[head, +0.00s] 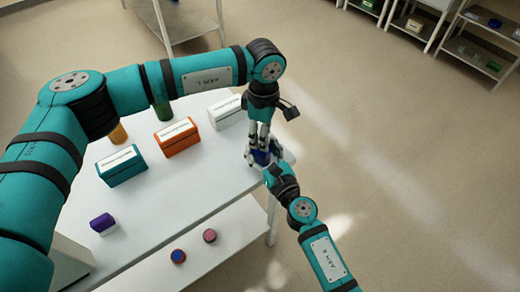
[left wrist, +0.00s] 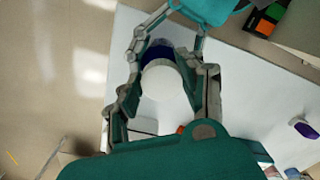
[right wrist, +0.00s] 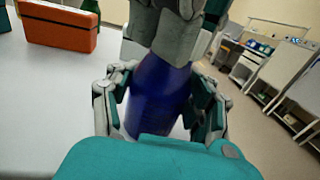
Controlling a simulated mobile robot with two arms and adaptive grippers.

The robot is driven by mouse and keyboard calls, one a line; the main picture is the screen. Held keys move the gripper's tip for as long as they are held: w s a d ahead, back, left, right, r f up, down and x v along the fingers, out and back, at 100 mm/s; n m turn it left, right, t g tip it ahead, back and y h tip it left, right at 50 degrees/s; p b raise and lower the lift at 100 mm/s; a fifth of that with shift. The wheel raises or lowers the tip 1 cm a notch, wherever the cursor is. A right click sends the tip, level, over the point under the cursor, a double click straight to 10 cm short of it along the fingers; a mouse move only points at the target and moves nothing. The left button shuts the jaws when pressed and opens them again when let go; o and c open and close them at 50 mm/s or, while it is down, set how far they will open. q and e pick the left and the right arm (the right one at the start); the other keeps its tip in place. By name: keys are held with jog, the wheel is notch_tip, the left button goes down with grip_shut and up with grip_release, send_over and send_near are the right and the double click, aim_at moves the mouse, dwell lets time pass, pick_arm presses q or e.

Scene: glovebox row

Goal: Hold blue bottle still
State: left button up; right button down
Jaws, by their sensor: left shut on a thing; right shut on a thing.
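The blue bottle (right wrist: 157,98) stands near the right end of the white table, between both my grippers. In the head view only a small blue part of the bottle (head: 262,157) shows. In the left wrist view its white round cap (left wrist: 163,80) faces the camera, with dark blue behind it. My left gripper (head: 262,145) comes down from above and is shut around the bottle's top. My right gripper (right wrist: 160,105) comes in from the side and is shut on the bottle's body. The bottle's base is hidden in the right wrist view.
On the white table (head: 195,190) are a teal box (head: 122,167), an orange box (head: 177,139), a white box (head: 226,113), a green bottle (head: 162,111) and a purple-topped item (head: 102,222). Two round items (head: 209,236) lie on the lower shelf.

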pick_arm(q)
jog(key=shift+m, duration=0.9)
pick_arm(e)
jog(key=shift+a, duration=0.1)
pick_arm(q)
jog(key=o, duration=1.4)
jog(key=shift+c, duration=0.2)
jog(key=shift+r, duration=0.1)
notch_tip(320, 180, up, 12)
pick_arm(e)
jog(key=shift+c, duration=1.9)
grip_release()
jog(key=shift+s, duration=0.1)
